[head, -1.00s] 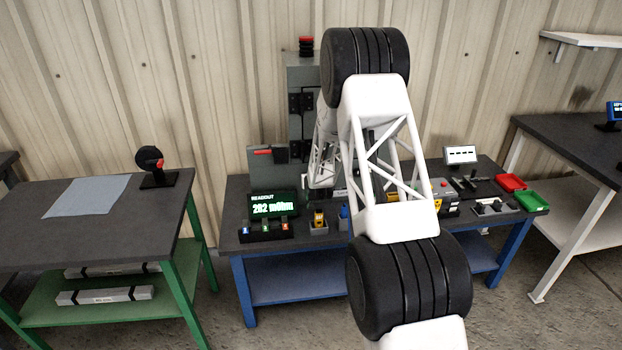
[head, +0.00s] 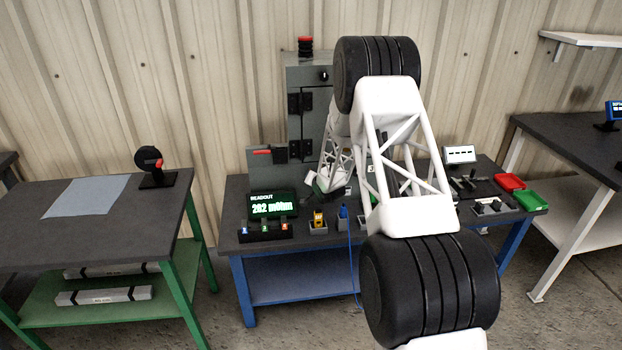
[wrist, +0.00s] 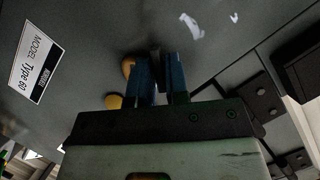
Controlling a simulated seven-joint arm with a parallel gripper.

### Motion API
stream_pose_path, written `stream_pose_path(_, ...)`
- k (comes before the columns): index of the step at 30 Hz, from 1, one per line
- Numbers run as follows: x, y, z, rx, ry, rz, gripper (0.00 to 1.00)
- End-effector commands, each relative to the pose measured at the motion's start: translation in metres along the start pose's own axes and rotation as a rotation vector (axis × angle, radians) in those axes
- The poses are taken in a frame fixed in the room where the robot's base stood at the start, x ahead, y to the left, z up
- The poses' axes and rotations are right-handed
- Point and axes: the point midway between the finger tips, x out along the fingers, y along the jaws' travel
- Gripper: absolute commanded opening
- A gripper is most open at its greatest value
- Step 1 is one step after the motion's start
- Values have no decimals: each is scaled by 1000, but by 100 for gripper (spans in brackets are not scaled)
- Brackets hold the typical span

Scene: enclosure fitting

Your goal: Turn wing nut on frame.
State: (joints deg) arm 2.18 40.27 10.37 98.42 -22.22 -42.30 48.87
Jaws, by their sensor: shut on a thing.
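My gripper (wrist: 160,82) shows in the wrist view with its two blue fingers close together against a dark grey panel (wrist: 85,50). The fingers are shut on a narrow dark piece (wrist: 155,55), which I take to be the wing nut; its shape is mostly hidden between them. Two yellowish rounded pieces lie just left of the fingers, a higher one (wrist: 128,67) and a lower one (wrist: 114,101). In the head view the grey enclosure (head: 303,75) stands at the back of the blue-legged bench, and my arm hides part of it. The fingers cannot be made out there.
The panel bears a white model label (wrist: 37,60) and dark hinge-like fittings (wrist: 259,112). On the bench (head: 262,188) stand a green readout (head: 272,205), small holders with a yellow tool (head: 318,218) and a blue one (head: 343,212), and red (head: 510,182) and green (head: 531,201) trays.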

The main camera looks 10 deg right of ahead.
Motion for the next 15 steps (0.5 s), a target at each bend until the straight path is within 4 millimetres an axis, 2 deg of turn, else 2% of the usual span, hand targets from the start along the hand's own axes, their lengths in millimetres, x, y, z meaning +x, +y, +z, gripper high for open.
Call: stream_pose_path(15,0,4,0,416,1,-172,0)
